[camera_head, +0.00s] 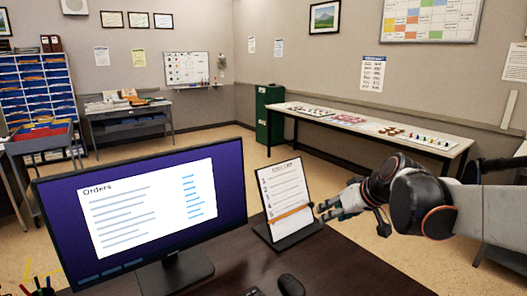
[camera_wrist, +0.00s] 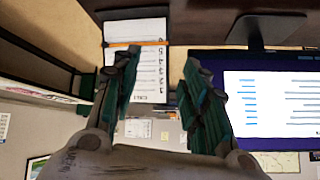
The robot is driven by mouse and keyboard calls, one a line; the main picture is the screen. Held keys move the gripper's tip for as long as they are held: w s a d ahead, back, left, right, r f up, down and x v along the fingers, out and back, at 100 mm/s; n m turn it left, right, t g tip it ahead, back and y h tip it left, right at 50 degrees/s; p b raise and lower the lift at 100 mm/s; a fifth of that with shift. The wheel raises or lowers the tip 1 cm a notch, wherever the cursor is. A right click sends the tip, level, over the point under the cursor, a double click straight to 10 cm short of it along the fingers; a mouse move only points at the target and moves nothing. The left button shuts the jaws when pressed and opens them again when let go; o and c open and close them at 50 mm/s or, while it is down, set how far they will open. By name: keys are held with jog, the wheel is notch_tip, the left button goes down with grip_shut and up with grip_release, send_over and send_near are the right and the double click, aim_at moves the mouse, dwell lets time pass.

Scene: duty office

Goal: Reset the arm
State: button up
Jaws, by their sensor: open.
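My arm reaches in from the right in the head view, over the dark desk (camera_head: 350,270). My gripper (camera_head: 326,208) is just right of a tilted stand with a white list sheet (camera_head: 285,185). In the wrist view my gripper's two dark green fingers (camera_wrist: 158,65) are spread apart with nothing between them. An orange pencil-like stick (camera_head: 291,216) lies across the lower part of the sheet. The stick (camera_wrist: 126,44) and the sheet (camera_wrist: 150,70) also show beyond the fingers in the wrist view, which is upside down. Any gap between fingertips and stand is hard to judge.
A monitor (camera_head: 150,215) showing "Orders" stands left of the stand. A mouse (camera_head: 290,285) and a keyboard edge (camera_head: 250,292) are at the front. A long side table (camera_head: 350,122) with small items is along the far wall, beside a green cabinet (camera_head: 270,115). Open floor lies between.

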jog(key=s+f+m+h, duration=0.1)
jog(key=s+f+h, duration=0.1)
jog(key=s, duration=1.1)
jog(key=s+d+f+m+h, duration=0.1)
jog(key=s+f+m+h, duration=0.1)
jog(key=s, duration=1.1)
jog(key=shift+s+f, duration=0.15)
jog(key=shift+f, duration=0.4)
jog(key=shift+d, duration=0.1)
jog(key=shift+c, duration=0.8)
